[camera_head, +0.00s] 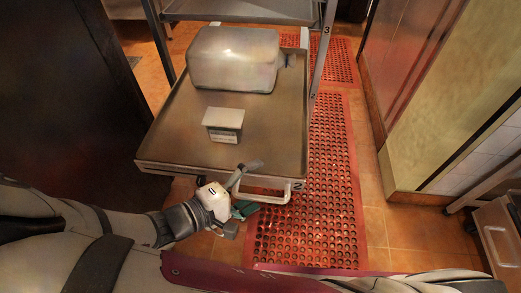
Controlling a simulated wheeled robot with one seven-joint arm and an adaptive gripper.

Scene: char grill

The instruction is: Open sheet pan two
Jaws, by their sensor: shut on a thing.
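Sheet pan two (268,148) is a wide metal pan with a "2" on its front right corner. It extends out from between the rack's posts toward me. A pale bar handle (270,196) runs along its front edge. My gripper (241,188) is at the left end of this handle, with one finger above and one below, shut on it. The gripper hides the handle's left end. A large rounded metal block (234,60) and a small pale box (223,122) with a label rest in the pan.
The metal rack (322,50) stands behind, with another pan (245,10) above, by the number 3. Red perforated mats (325,215) cover the floor at right. A dark panel (60,90) stands close on the left. A low metal unit (500,235) is at far right.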

